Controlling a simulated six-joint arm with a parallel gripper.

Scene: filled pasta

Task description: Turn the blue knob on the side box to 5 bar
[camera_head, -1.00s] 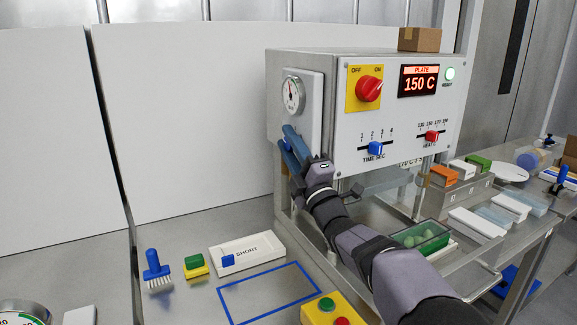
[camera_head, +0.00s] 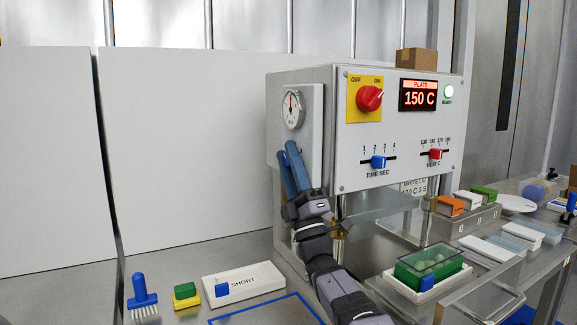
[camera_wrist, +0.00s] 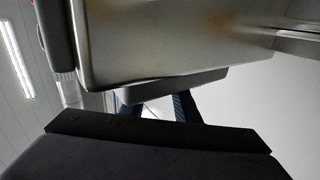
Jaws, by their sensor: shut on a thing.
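The grey side box (camera_head: 316,112) is on the left face of the steel machine. In the wrist view the dark blue fingers (camera_wrist: 186,107) reach to the underside of a grey box, and the knob does not show.
The machine front (camera_head: 400,145) has a red switch, a 150 C display, and blue and red sliders. A brush (camera_head: 141,298), a green-yellow block (camera_head: 186,295) and a SHORT box (camera_head: 245,284) lie on the bench.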

